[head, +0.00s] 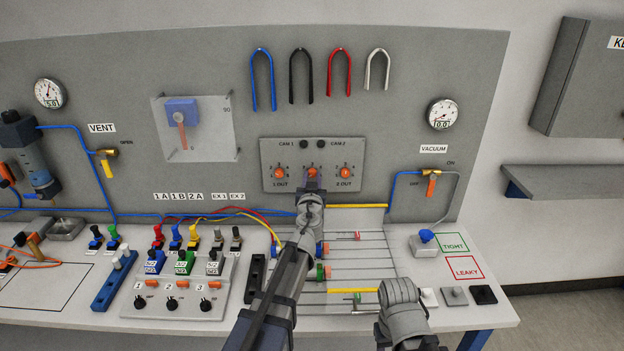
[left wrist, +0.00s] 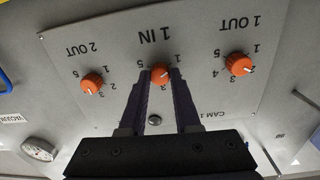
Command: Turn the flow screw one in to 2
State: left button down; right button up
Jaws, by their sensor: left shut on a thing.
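The 1 IN flow screw is the middle orange knob (left wrist: 160,74) on the grey flow panel (left wrist: 110,60). My left gripper (head: 312,180) reaches up to that panel from below. In the left wrist view its two dark fingers (left wrist: 160,78) stand on either side of the knob and are shut on it. The labels appear upside down there, and the knob's pointer is too small to read surely. In the head view the gripper hides the lower part of the knob. The 1 OUT knob (left wrist: 239,65) and the 2 OUT knob (left wrist: 92,84) stand free on either side.
Blue, black, red and white hoses (head: 262,80) hang above the panel. A vacuum gauge (head: 443,114) and valve (head: 432,186) are to the right.

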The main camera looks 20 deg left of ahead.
pick_arm(q)
jog(key=m, duration=0.6)
jog(key=shift+p, duration=0.3)
jog(key=m, duration=0.5)
jog(key=shift+m, duration=0.3)
dwell(0.4)
jog(key=c, duration=0.6)
grip_release()
jog(key=v, duration=0.8)
jog(key=shift+w+r+p, duration=0.1)
jog(key=shift+r+p, duration=0.05)
jog(key=shift+p, duration=0.15)
